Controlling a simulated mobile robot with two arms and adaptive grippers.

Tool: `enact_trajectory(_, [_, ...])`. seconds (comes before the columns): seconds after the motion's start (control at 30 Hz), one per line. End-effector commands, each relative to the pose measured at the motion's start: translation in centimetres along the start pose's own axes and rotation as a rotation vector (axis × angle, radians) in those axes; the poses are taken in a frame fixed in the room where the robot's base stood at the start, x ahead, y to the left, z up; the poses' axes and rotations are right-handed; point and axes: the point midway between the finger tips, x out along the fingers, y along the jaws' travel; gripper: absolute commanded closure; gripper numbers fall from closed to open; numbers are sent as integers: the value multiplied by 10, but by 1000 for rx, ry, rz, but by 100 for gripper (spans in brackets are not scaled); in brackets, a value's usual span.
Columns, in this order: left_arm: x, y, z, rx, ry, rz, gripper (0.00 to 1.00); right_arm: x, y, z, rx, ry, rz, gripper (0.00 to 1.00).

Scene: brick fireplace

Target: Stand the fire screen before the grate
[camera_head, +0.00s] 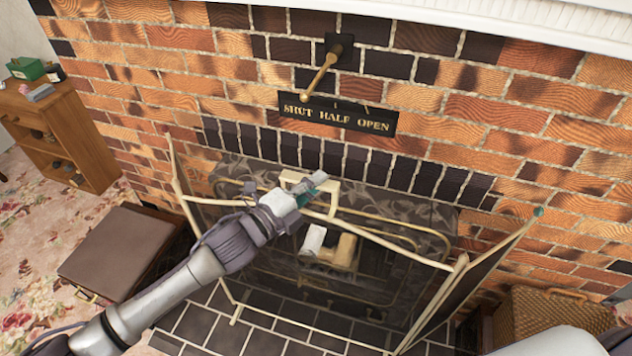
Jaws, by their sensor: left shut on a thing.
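The fire screen (452,268) has a pale cream frame, dark see-through mesh and side panels angled from its middle panel. It is upright in front of the fireplace opening. I cannot tell whether its lower edge touches the tiles. My left gripper (312,190) is shut at the cream handle (292,177) on the screen's top rail. The gripper partly covers the handle. The grate shows only dimly through the mesh, with pale and tan blocks (341,250) around it. My right gripper is not in view.
Dark hearth tiles (270,338) lie in front. A brown case (118,250) and wooden shelf unit (62,135) stand left; a wicker basket (552,318) stands right. A brass lever (321,75) and a "SHUT HALF OPEN" plate (338,113) are on the brick wall.

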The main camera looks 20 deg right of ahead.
Motion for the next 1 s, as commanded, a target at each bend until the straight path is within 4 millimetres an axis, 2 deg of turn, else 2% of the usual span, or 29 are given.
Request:
enact_trajectory(0.03, [1, -8, -1, 4, 5, -15, 100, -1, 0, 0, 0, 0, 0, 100])
enact_trajectory(1.0, [1, -2, -1, 4, 5, -15, 100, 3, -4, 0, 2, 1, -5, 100])
